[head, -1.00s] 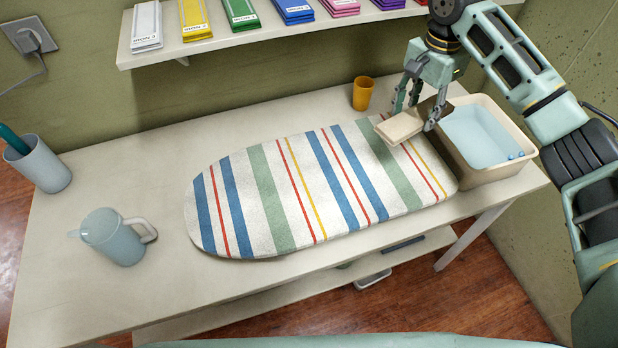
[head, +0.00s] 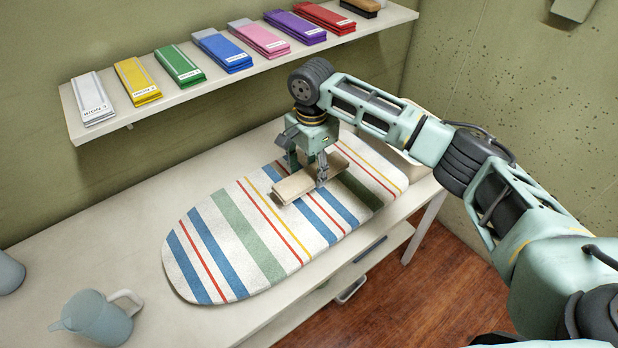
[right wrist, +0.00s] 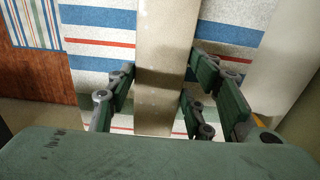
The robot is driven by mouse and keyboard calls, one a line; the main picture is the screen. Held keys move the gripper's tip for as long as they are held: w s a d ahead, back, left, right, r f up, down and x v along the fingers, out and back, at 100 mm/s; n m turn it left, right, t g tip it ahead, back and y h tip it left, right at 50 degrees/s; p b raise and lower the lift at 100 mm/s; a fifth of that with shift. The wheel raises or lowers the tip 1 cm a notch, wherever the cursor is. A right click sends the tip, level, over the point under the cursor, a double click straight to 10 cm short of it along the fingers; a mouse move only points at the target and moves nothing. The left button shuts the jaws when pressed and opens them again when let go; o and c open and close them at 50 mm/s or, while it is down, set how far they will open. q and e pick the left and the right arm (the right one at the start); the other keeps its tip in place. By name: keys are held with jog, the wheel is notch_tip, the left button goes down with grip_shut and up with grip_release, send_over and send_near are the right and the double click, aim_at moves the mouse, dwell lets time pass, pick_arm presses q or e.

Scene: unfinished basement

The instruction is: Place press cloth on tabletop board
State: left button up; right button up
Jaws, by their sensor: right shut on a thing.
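The press cloth (head: 284,191) is a beige folded bundle held in my right gripper (head: 307,178). In the right wrist view the press cloth (right wrist: 166,50) runs between the fingers, which grip it from both sides. The tabletop board (head: 262,240) is a long padded board with blue, red, green and yellow stripes, rounded at its left end. The cloth is over the middle of the board, near its far edge. I cannot tell whether it touches the board. My left gripper is not in view.
The board lies on a pale table (head: 135,222). A blue-grey jug (head: 97,318) stands front left, with a cup (head: 8,273) beyond it. A wall shelf (head: 150,118) with coloured stacks hangs behind. The tub (head: 412,170) at right is mostly hidden by my arm.

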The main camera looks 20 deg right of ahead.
aim_at(310, 174)
jog(key=shift+a+f, duration=0.2)
jog(key=shift+a, duration=0.05)
jog(key=shift+s+f, duration=0.1)
jog(key=shift+f, duration=0.3)
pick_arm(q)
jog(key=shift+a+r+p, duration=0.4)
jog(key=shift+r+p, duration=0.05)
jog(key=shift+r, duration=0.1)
pick_arm(e)
jog(key=shift+f, duration=1.65)
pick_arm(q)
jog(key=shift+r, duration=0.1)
pick_arm(e)
jog(key=o, duration=1)
jog(key=shift+f, duration=0.1)
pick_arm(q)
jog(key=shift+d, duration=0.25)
pick_arm(e)
notch_tip(310, 174, up, 11)
jog(key=shift+r+b, duration=0.1)
jog(key=shift+b, duration=0.95)
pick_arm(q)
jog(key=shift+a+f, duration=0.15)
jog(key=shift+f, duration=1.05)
pick_arm(e)
jog(key=shift+r, duration=0.55)
